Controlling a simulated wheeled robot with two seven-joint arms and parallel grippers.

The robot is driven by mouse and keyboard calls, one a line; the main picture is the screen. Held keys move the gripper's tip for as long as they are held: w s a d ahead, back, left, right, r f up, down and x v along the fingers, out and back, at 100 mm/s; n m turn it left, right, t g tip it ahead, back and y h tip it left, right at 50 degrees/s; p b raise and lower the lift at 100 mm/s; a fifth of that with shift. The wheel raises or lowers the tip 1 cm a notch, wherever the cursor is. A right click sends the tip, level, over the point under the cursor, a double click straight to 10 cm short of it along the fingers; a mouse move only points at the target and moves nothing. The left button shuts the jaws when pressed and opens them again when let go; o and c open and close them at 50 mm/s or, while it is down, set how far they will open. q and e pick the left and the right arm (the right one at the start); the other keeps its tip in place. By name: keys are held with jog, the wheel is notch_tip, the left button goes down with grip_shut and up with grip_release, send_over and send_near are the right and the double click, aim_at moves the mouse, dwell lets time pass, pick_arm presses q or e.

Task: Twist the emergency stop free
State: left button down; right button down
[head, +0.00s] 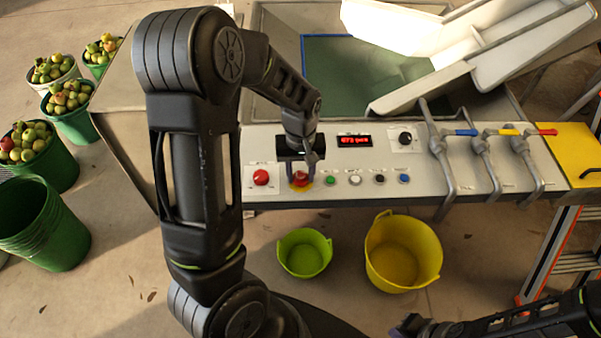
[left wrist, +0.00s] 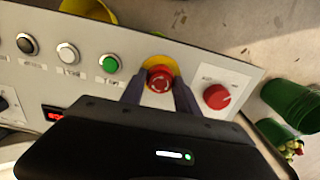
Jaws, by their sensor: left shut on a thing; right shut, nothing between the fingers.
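The emergency stop (head: 300,178) is a red mushroom button on a yellow disc, set in the grey control panel (head: 330,195). In the left wrist view the emergency stop (left wrist: 160,78) shows white twist arrows on its cap. My left gripper (head: 300,173) reaches down over it from above. Its two fingers lie on either side of the red cap, shut on it, as the left wrist view (left wrist: 160,92) shows. My right gripper (head: 412,326) is at the bottom edge of the head view, low and away from the panel, shut and empty.
A red knob (head: 261,177) sits just left of the emergency stop. Green, white, black and blue buttons (head: 330,180) run to its right. A red display (head: 355,141) and levers (head: 440,150) are further right. Green and yellow tubs (head: 403,252) stand below the panel.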

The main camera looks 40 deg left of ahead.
aim_at(301, 175)
pick_arm(q)
jog(key=m+b, duration=0.1)
jog(key=m, duration=0.5)
dwell(0.4)
jog(key=c, duration=0.9)
grip_release()
jog(key=shift+r, duration=0.15)
jog(key=shift+r+b, duration=0.35)
jog(key=shift+r, duration=3.45)
